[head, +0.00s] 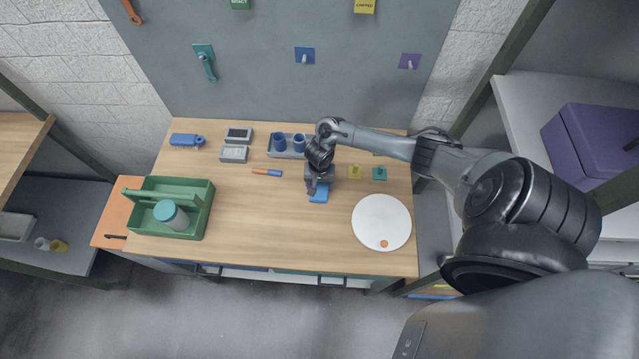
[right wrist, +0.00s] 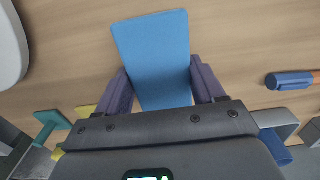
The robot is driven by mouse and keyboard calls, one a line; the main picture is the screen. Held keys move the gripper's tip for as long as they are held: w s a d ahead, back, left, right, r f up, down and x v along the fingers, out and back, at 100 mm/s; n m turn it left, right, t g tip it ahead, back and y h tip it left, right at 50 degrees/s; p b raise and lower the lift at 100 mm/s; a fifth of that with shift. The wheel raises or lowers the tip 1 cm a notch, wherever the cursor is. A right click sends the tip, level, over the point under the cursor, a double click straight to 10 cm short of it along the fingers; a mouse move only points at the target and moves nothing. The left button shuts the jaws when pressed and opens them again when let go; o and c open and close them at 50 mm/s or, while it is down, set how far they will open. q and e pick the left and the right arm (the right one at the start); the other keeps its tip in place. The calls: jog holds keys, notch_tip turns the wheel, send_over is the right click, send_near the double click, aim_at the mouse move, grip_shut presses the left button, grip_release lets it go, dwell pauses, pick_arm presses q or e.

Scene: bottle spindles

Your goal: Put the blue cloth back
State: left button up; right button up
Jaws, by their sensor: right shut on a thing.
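The blue cloth (head: 320,192) is a small flat blue piece at the middle of the wooden table. My right gripper (head: 313,188) is over it, pointing down, and is shut on it. In the right wrist view the cloth (right wrist: 155,50) sits between the two purple-grey fingers of the right gripper (right wrist: 162,88) and sticks out past them. Whether the cloth touches the table or is slightly above it is hard to tell. My left gripper is not in view.
A grey tray (head: 284,154) with blue cups stands behind the gripper. An orange-and-blue tool (head: 267,172) lies left. Yellow (head: 355,171) and teal (head: 379,173) pieces and a white disc (head: 381,224) are right. A green caddy (head: 200,224) stands left. The wall board carries a blue hook (head: 304,54).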

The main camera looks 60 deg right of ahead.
aim_at(319, 185)
jog(key=shift+f, duration=0.15)
jog(key=o, duration=1.1)
notch_tip(319, 185, up, 12)
jog(key=p, duration=0.4)
jog(key=w+a+n+t, duration=0.1)
jog(key=a+n+t, duration=0.3)
jog(key=a+n, duration=0.95)
jog(key=s+a+r+n, duration=0.2)
jog(key=s+a+r, duration=0.7)
jog(key=s+r, duration=0.3)
jog(key=shift+a, duration=0.35)
